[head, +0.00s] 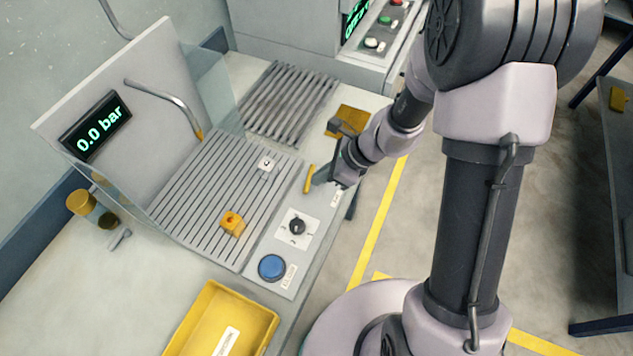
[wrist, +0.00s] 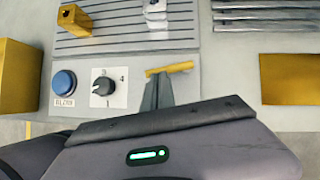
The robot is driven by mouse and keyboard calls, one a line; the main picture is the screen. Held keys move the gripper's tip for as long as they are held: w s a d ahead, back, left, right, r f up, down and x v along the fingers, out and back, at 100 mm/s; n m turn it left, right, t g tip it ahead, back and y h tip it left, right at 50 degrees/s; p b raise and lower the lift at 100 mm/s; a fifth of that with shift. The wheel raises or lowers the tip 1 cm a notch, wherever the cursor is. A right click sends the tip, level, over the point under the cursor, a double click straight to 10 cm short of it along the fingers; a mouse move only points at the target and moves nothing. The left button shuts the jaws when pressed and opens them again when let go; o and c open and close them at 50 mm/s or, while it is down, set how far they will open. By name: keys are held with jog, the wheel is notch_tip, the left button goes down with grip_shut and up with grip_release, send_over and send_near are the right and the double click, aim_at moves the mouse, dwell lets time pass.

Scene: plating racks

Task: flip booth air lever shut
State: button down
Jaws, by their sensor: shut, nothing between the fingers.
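The booth air lever (head: 308,178) is a short yellow handle on the grey control panel at the booth's front edge. In the wrist view the lever (wrist: 170,68) lies nearly crosswise, just beyond my fingertips. My gripper (head: 320,177) is shut and empty, with its tips at or very near the lever; I cannot tell whether they touch. In the wrist view my gripper (wrist: 158,80) partly covers the lever's mount. The booth display (head: 95,126) reads 0.0 bar.
A dial (head: 297,226) and a blue button (head: 272,267) sit on the same panel. A yellow block (head: 232,223) and a small white piece (head: 266,163) are on the slatted booth floor. A yellow bin (head: 272,318) stands in front, and a ribbed rack (head: 290,100) lies behind.

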aim_at(307, 184)
jog(key=shift+x, duration=0.9)
jog(key=shift+a+f+b, duration=0.1)
jog(key=shift+f+b, duration=0.2)
jog(key=shift+b, duration=0.4)
jog(key=shift+a+f+m+t+b, duration=0.25)
jog(key=shift+m+b, duration=0.25)
jog(key=shift+b, duration=0.25)
jog(key=shift+s+a+b, duration=0.15)
jog(key=shift+a+b, duration=0.05)
jog(key=shift+b, duration=0.15)
jog(key=shift+s+r, duration=0.1)
jog(key=shift+r, duration=0.1)
